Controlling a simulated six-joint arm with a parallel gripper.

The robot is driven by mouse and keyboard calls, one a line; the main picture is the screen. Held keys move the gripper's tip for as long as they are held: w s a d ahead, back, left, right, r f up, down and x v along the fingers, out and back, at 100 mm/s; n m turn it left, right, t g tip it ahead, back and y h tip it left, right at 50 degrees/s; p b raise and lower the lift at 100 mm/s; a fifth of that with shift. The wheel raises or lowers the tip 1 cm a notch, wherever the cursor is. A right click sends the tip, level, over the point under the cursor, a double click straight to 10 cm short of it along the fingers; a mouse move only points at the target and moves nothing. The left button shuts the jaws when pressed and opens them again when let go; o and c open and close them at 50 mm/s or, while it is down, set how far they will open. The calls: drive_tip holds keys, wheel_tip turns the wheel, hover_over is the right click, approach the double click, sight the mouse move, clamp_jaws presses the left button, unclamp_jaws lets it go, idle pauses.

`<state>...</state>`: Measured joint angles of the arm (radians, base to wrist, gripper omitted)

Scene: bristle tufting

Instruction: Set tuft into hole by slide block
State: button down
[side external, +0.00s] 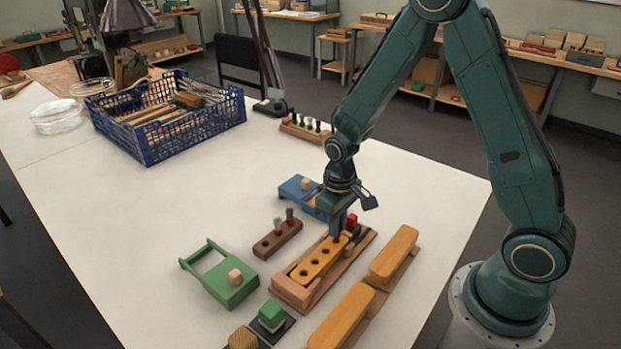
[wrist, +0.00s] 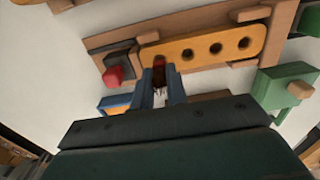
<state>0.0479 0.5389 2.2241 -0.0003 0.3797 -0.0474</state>
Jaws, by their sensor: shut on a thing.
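My gripper (side external: 339,222) is shut on a tuft, over the end of the orange bar with holes (side external: 312,266) nearest the red-knobbed dark block. In the wrist view my gripper (wrist: 161,84) has blue fingers around the tuft (wrist: 159,98), which shows pale bristles and a dark red part. The orange bar (wrist: 228,46) shows three open round holes there; the end by the dark slide block (wrist: 118,66) is partly hidden by my fingers and the tuft. I cannot tell whether the tuft is inside a hole. The slide block's red knob also shows in the side view (side external: 352,221).
A brown rack (side external: 268,247) with two grey tufts stands left of the wooden fixture (side external: 290,289). A blue block (side external: 295,189) and a green handled block (side external: 222,286) are close by. Orange bars (side external: 393,255) lie on the right. The table's left middle is clear.

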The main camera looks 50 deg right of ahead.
drive_tip(key=shift+f, duration=0.6)
idle(1.5)
drive_tip(key=c, duration=0.9)
unclamp_jaws()
drive_tip(key=shift+r, duration=0.2)
drive_tip(key=shift+r, duration=3.35)
drive_tip(key=shift+r, duration=0.1)
